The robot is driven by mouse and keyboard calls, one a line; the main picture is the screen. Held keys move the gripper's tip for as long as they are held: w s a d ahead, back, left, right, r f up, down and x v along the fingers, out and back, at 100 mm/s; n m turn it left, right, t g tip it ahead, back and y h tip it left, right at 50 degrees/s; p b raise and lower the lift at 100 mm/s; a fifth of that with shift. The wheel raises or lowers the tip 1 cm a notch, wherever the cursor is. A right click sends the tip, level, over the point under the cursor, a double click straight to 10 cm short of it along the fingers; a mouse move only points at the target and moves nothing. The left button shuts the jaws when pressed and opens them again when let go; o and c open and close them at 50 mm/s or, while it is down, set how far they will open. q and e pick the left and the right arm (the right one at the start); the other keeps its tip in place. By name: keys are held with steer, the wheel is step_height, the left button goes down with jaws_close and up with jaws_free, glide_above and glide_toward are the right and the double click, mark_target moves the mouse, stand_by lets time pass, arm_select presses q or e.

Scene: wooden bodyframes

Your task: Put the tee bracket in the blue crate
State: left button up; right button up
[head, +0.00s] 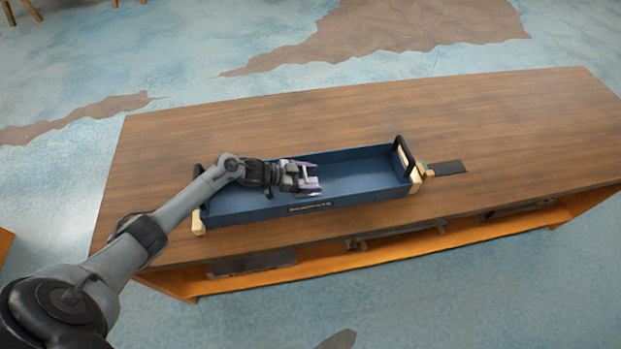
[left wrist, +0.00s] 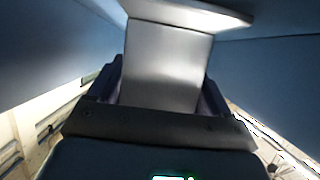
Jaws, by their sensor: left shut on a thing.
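The blue crate (head: 360,175) is a long open tray with black end handles and pale wooden blocks at its ends; it stands on the wooden table. My left gripper (head: 312,179) is over the left-middle part of the crate, down at its opening. It is shut on the tee bracket (head: 309,183), a grey metal piece between its fingers. In the left wrist view the bracket (left wrist: 166,65) shows as a flat grey plate with a crosspiece at its far end, with blue crate surfaces around it. Whether the bracket touches the crate floor I cannot tell. My right gripper is not in view.
A dark flat piece (head: 449,167) lies on the table just right of the crate, beside a small wooden and teal object (head: 426,169). The table top (head: 240,130) is clear behind the crate. A lower shelf (head: 330,258) under the front edge holds dark items.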

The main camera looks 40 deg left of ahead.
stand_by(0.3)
arm_select(q)
steer(key=shift+f, duration=0.2)
steer(key=o, duration=1.1)
steer(key=shift+r, duration=0.1)
steer(key=shift+r, duration=0.15)
steer(key=p+v, duration=0.1)
steer(key=v, duration=1.1)
steer(key=shift+p, duration=0.3)
